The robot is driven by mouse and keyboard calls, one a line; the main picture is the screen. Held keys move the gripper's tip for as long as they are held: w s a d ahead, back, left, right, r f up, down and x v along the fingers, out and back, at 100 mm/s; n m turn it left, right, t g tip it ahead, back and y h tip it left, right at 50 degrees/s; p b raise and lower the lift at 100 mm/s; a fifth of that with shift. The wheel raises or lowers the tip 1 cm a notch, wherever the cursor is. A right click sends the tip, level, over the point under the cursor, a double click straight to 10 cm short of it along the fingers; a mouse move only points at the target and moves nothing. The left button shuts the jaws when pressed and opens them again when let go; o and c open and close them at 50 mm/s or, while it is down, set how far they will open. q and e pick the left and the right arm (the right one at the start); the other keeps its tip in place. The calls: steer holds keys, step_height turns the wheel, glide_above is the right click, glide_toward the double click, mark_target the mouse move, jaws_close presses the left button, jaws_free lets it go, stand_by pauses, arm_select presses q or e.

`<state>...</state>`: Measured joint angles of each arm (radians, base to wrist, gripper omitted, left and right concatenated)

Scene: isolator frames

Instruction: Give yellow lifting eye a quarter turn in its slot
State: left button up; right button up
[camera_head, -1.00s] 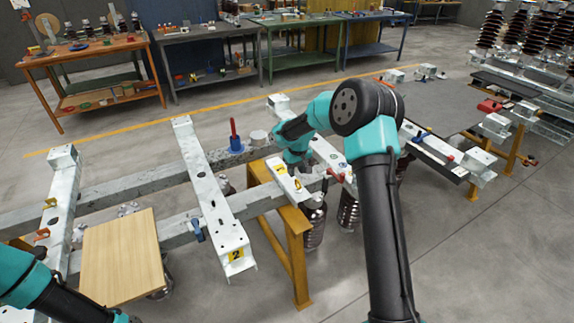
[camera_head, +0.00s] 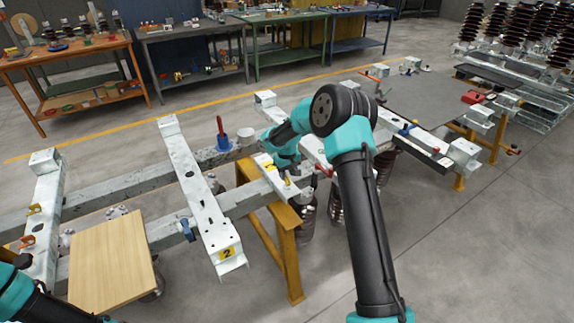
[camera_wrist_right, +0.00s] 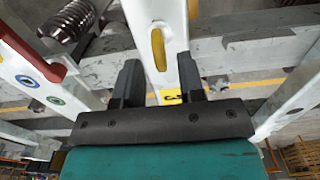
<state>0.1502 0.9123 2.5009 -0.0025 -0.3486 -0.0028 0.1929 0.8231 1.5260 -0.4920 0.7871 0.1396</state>
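A yellow lifting eye (camera_head: 287,181) stands on a short white beam beside my right wrist in the head view. In the right wrist view a yellow piece (camera_wrist_right: 158,48) shows in an elongated slot of the white beam, and another yellow piece (camera_wrist_right: 193,9) stands at the top edge. I cannot tell which of these is the same eye. My right gripper (camera_wrist_right: 157,78) is open, its two dark fingers apart with the beam end and its yellow number label (camera_wrist_right: 171,97) seen between them. No contact with the eye is visible. My left gripper is out of view.
A white cross beam marked 2 (camera_head: 227,252) lies left of my right arm. A wooden board (camera_head: 112,262) lies at lower left. A yellow trestle (camera_head: 288,262) supports the rails.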

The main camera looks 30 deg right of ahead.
mark_target(287, 183)
step_height(287, 183, down, 4)
steer(key=shift+f, duration=0.2)
steer(key=shift+c, duration=0.3)
jaws_close()
stand_by(1.6)
